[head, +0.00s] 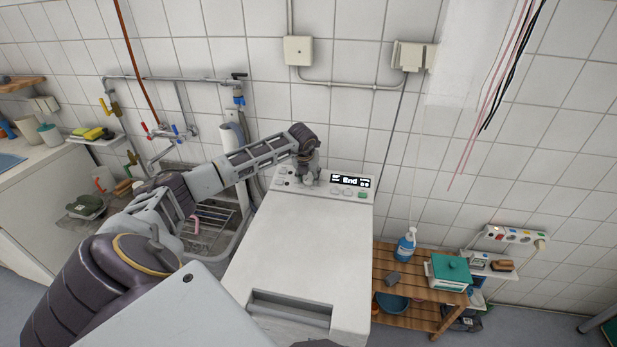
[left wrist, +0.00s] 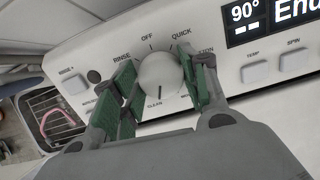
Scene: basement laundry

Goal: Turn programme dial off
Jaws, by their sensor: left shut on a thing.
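The washing machine (head: 290,250) is a white top-loader with a control panel on its back edge. The programme dial (left wrist: 160,75) is a round white knob in the left wrist view, with OFF, QUICK, RINSE and CLEAN printed around it. A dark line shows at its lower edge by CLEAN; I cannot tell whether it is the pointer. My left gripper (head: 308,181) is at the panel, and its green-padded fingers (left wrist: 165,95) are shut on the dial, one on each side. In the head view the gripper hides the dial. My right gripper is not in view.
The display (head: 351,180) reads "End", with 90° beside it in the left wrist view. Buttons (head: 349,192) sit below it. A sink (head: 215,225) with taps is left. A wooden shelf (head: 415,262) with a spray bottle (head: 405,245) and a green-lidded box (head: 451,270) stands right.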

